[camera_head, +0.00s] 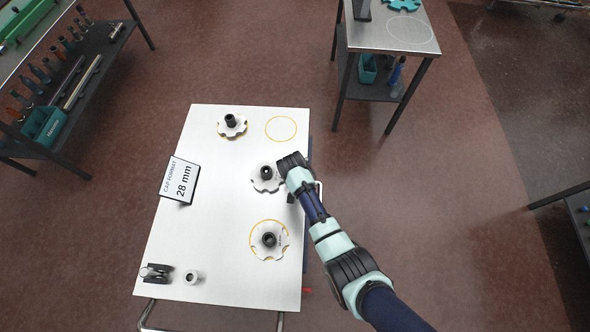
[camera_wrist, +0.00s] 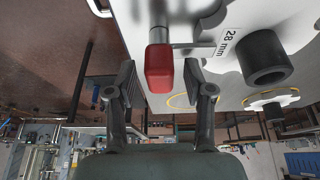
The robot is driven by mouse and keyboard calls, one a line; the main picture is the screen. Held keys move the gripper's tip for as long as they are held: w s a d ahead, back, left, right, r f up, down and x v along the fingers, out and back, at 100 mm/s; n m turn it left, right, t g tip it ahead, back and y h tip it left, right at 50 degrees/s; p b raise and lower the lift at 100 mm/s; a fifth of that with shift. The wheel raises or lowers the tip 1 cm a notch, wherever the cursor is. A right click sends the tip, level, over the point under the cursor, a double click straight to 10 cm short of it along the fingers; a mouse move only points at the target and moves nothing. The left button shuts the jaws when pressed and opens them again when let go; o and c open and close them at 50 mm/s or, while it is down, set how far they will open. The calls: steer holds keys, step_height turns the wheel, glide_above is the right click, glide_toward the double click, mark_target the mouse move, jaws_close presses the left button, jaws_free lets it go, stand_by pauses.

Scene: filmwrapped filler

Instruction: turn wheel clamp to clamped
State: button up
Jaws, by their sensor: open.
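A red grip on a short grey rod (camera_wrist: 159,68), which looks like the clamp's handle, shows in the wrist view. It lies between and just ahead of the fingertips of my open gripper (camera_wrist: 160,75), with gaps on both sides. Beside it is a white scalloped wheel marked 28 mm with a dark hub (camera_wrist: 264,58). In the head view this middle wheel (camera_head: 262,185) sits near the white table's right edge, partly covered by my wrist. My wrist hides the red grip and my fingers there. The clamp's setting cannot be read.
The white table (camera_head: 215,220) carries another wheel at the back (camera_head: 231,125) and one at the front (camera_head: 269,240). An empty yellow ring (camera_head: 281,129), a "28 mm" sign (camera_head: 180,181), a black fixture (camera_head: 156,273) and a small white part (camera_head: 191,277) also lie there.

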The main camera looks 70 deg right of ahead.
steer(key=v, duration=1.2)
steer(key=w+a+r+n+t+p, duration=0.25)
steer(key=w+a+r, duration=0.25)
steer(key=a+r, duration=0.3)
steer(key=w+a+r+n+t+p, duration=0.2)
steer(key=w+a+r+n+t, duration=0.15)
steer(key=w+a+r, duration=0.35)
steer(key=s+a+r+n+t+y+p, duration=0.2)
steer(key=a+r+n, duration=0.6)
steer(key=a+r, duration=1)
steer(key=a+t+y+p, duration=0.2)
steer(key=a+t, duration=0.1)
steer(key=shift+s+a+r+n, duration=0.25)
steer(key=shift+r+n, duration=0.05)
steer(key=shift+r, duration=0.1)
